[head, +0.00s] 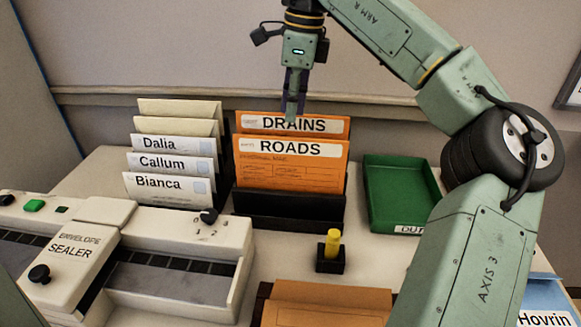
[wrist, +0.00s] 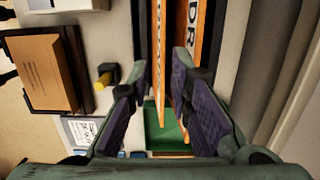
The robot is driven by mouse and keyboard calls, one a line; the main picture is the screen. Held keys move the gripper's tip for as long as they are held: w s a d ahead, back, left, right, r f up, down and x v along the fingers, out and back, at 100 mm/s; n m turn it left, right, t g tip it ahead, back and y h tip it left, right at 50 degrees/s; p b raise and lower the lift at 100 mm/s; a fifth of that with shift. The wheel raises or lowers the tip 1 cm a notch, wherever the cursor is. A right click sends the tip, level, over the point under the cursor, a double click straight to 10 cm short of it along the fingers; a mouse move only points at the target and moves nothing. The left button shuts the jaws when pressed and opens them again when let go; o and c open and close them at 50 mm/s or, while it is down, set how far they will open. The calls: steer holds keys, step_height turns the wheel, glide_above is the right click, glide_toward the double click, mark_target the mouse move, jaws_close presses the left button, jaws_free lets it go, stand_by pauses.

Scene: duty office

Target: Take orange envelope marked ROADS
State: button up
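The orange envelope marked ROADS (head: 290,175) stands upright in the front of a black holder (head: 288,212) in the head view. Right behind it stands the orange envelope marked DRAINS (head: 250,122). My gripper (head: 291,112) points down above the top edges of these envelopes, and its tips overlap the DRAINS one in the picture. In the wrist view my gripper (wrist: 163,72) has its purple-padded fingers apart. The ROADS envelope (wrist: 160,60) shows edge-on in the gap, and the DRAINS envelope (wrist: 196,45) shows nearer the right finger. I cannot tell whether either is touched.
White name envelopes (head: 165,162) stand in a rack to the left. A green tray (head: 402,220) is to the right. In front are a yellow stick in a black block (head: 331,262), an envelope sealer (head: 75,250) and a brown stack (head: 325,303). The wall is close behind.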

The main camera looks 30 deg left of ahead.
mark_target(290, 138)
step_height(290, 138, down, 3)
steer(key=shift+s+a+f, duration=0.1)
steer(key=shift+s, duration=0.05)
steer(key=shift+a+f+p, duration=0.2)
steer(key=shift+f+p, duration=0.5)
steer(key=shift+f, duration=1.85)
steer(key=shift+c, duration=0.6)
jaws_close()
